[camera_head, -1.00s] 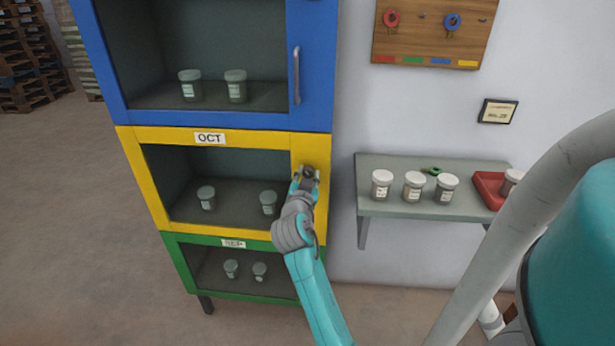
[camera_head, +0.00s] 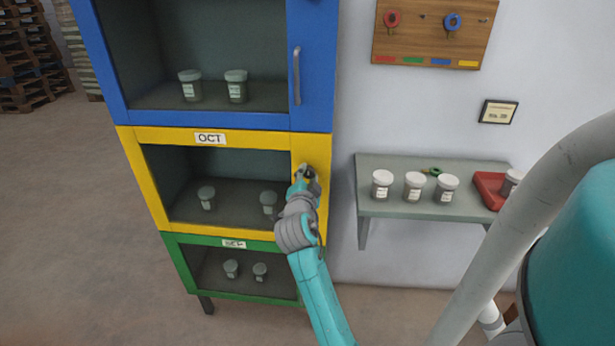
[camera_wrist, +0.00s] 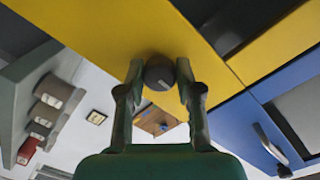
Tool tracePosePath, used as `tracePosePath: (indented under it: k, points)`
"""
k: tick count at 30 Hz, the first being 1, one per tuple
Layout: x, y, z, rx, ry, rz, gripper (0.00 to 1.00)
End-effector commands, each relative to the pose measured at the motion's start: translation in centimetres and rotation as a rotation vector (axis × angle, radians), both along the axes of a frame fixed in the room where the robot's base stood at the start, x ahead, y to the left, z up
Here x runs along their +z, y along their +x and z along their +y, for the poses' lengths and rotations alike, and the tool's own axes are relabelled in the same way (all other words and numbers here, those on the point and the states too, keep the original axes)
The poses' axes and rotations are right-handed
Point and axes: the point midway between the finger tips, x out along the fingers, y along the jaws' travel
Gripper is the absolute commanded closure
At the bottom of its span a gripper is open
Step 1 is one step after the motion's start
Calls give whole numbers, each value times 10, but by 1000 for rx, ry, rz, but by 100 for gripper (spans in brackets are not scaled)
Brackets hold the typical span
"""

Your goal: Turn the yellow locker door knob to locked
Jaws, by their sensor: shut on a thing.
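The yellow locker door (camera_head: 219,235) is the middle one of three, labelled OCT, and it is closed. Its dark round knob (camera_wrist: 159,73) sits on the yellow frame at the right side, with a pale mark on its face. My gripper (camera_wrist: 160,82) has one finger on each side of the knob and is shut on it. In the head view my gripper (camera_head: 304,174) reaches the right strip of the yellow door and hides most of the knob there. The wrist view is tilted compared with the head view.
A blue door (camera_head: 311,70) with a bar handle is above, and a green door (camera_head: 187,270) below. To the right, a grey wall shelf (camera_head: 380,208) holds several jars and a red tray (camera_head: 487,190). A wooden key board (camera_head: 425,45) hangs above it.

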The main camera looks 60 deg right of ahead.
Motion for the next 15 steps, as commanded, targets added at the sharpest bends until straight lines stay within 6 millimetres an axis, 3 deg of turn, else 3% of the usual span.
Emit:
tracePosePath:
  k: [10, 11, 13, 15]
  points:
    - [-1, 0, 0, 0, 2, -1, 100]
    - [-1, 0, 0, 0, 2, -1, 58]
    - [-1, 0, 0, 0, 2, -1, 40]
    - [-1, 0, 0, 0, 2, 0, 40]
